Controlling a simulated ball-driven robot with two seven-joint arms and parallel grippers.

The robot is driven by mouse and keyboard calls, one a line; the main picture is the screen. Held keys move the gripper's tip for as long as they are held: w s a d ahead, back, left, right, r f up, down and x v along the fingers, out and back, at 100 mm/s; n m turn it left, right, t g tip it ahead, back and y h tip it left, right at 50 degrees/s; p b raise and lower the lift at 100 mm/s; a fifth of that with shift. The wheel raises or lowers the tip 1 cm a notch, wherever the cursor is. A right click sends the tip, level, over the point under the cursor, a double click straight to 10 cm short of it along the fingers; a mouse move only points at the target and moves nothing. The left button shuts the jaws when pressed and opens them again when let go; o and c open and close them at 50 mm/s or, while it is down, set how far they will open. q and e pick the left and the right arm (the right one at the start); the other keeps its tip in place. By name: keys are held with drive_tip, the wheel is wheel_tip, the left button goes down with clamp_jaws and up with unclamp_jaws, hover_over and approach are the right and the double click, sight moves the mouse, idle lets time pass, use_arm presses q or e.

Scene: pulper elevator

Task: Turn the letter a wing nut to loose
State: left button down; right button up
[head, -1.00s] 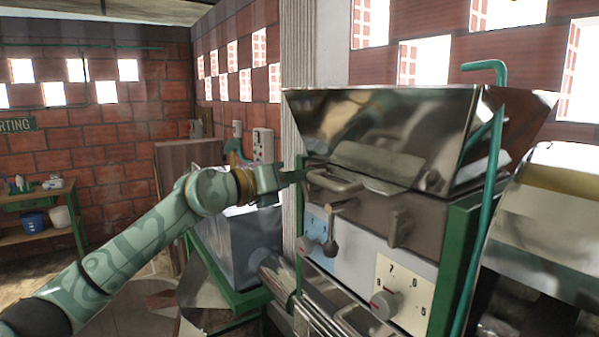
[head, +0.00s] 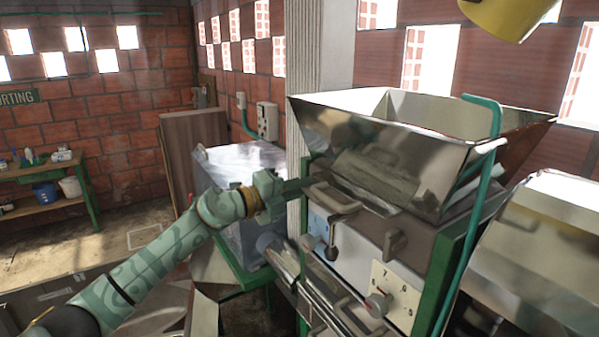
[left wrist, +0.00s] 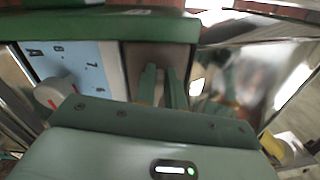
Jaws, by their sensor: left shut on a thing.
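The machine's front carries a pale blue panel (head: 318,226) at the left. In the left wrist view this panel (left wrist: 88,50) bears a letter A, numerals and a pale knob (left wrist: 60,90) with a red mark. My left gripper (head: 303,184) reaches from the left to the machine's upper left front, by a grey bar handle (head: 335,196). In the left wrist view my left gripper (left wrist: 163,88) has its fingers close together, right of the lettered panel. It is shut on the wing nut, which the fingers mostly hide. My right gripper is out of view.
A metal hopper (head: 400,150) tops the machine. A white panel with a numbered dial (head: 378,303) is at lower right, and a green pipe (head: 475,215) rises beside it. A metal cover (head: 555,235) stands at the right. A yellow thing (head: 505,14) shows at upper right.

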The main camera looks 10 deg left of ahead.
use_arm(q)
drive_tip(key=shift+f+n+p, duration=0.2)
drive_tip(key=shift+n+p, duration=0.3)
drive_tip(key=shift+n, duration=0.5)
drive_tip(key=c, duration=1.5)
unclamp_jaws()
drive_tip(key=shift+f, duration=0.1)
drive_tip(key=shift+o, duration=0.2)
drive_tip(key=shift+a, duration=0.15)
drive_tip(key=b+v, duration=0.5)
drive_tip(key=v, duration=1.1)
